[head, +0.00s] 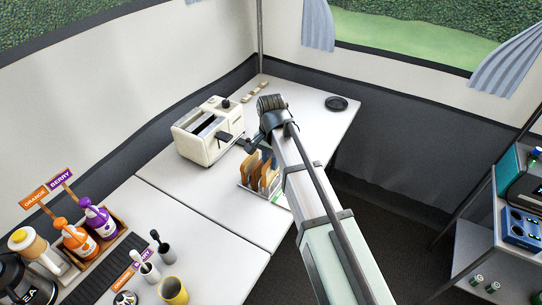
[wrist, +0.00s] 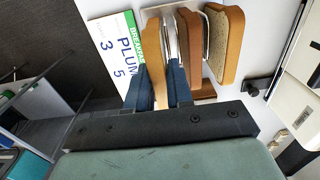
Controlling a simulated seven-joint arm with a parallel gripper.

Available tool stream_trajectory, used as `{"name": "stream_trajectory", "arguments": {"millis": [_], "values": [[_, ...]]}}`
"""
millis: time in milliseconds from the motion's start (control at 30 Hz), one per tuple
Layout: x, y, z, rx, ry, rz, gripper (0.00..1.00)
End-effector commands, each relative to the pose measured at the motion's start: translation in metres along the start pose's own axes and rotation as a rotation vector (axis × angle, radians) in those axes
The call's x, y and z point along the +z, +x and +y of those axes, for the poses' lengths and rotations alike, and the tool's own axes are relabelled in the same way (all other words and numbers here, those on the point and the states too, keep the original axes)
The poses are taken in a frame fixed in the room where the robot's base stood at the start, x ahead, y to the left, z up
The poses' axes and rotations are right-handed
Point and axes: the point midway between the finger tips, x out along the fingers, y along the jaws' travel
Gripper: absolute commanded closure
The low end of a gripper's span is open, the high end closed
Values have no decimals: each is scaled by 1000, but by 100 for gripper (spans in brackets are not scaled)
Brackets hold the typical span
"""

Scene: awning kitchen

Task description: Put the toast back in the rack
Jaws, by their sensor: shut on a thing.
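The toast rack (head: 243,185) stands on the white table with several brown toast slices upright in it. In the wrist view its pale metal dividers (wrist: 170,42) show between slices. My gripper (wrist: 160,88), with two blue fingers, is shut on a slice of toast (wrist: 152,62) at the left end of the row. The held slice is upright, in line with the others; I cannot tell whether it rests on the rack's base. Two other slices (wrist: 188,46) (wrist: 224,46) stand to its right. In the head view my gripper (head: 250,146) is over the rack, its fingertips hard to make out.
A cream toaster (head: 195,146) stands just left and behind the rack. A printed card (wrist: 112,48) lies against the rack's left side in the wrist view. A black round object (head: 336,103) sits at the back right. Bottles (head: 77,240) and cups (head: 173,291) are front left.

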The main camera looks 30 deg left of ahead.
Motion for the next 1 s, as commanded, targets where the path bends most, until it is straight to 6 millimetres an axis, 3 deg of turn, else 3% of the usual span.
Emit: {"name": "stream_trajectory", "arguments": {"millis": [400, 900, 933, 1000], "values": [[0, 26, 0, 1, 0, -1, 96], [0, 30, 0, 0, 0, 0, 96], [0, 30, 0, 0, 0, 0, 77], [0, 30, 0, 0, 0, 0, 70]]}}
